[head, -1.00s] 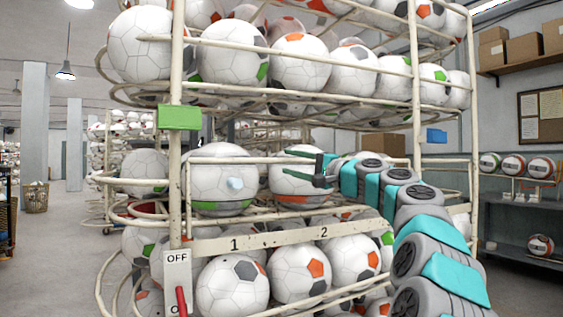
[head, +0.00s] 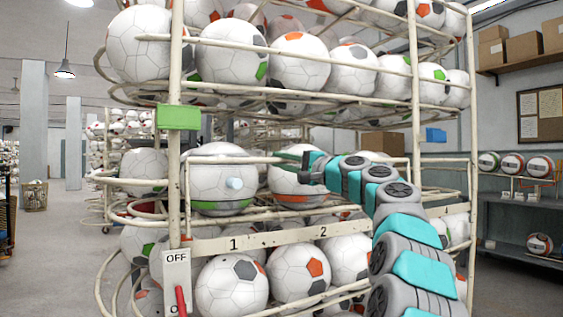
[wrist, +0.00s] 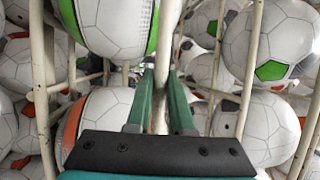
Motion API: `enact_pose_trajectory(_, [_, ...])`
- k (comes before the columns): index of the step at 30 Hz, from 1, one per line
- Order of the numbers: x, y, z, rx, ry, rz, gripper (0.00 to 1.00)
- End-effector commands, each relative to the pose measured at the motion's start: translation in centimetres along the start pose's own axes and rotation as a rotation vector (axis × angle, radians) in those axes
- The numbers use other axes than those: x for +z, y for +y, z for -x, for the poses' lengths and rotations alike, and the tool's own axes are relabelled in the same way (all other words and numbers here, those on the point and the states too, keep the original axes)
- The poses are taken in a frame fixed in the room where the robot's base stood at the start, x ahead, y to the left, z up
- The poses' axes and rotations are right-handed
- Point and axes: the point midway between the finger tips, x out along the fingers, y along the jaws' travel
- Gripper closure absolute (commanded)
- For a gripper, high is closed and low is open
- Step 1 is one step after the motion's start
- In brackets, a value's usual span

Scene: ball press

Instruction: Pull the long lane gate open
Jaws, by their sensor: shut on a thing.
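The long lane gate is a cream metal rail (head: 245,160) in the head view. It runs sideways in front of balls at the rack's middle level, from the left post towards my gripper. My gripper (head: 296,166) is shut on the gate's bar at its right part. In the wrist view my gripper's green fingers (wrist: 161,88) stand on either side of the pale bar (wrist: 170,45), which runs away from me. The exact contact is partly hidden by the fingers and by my arm.
Soccer balls (head: 222,180) fill the rack behind the gate and on the levels above and below. The left post (head: 174,60) carries a green plate (head: 178,117). A white OFF panel with a red lever (head: 182,298) is at lower left. Open floor (head: 60,250) lies left.

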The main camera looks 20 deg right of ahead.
Motion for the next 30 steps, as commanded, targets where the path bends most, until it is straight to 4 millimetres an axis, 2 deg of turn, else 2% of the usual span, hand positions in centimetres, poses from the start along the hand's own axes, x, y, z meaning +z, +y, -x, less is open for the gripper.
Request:
enact_pose_trajectory(1, [0.0, 0.02, 0.0, 0.0, 0.0, 0.0, 0.92])
enact_pose_trajectory(3, [0.0, 0.02, 0.0, 0.0, 0.0, 0.0, 1.0])
enact_pose_trajectory(30, [0.0, 0.06, -0.02, 0.001, 0.0, 0.0, 1.0])
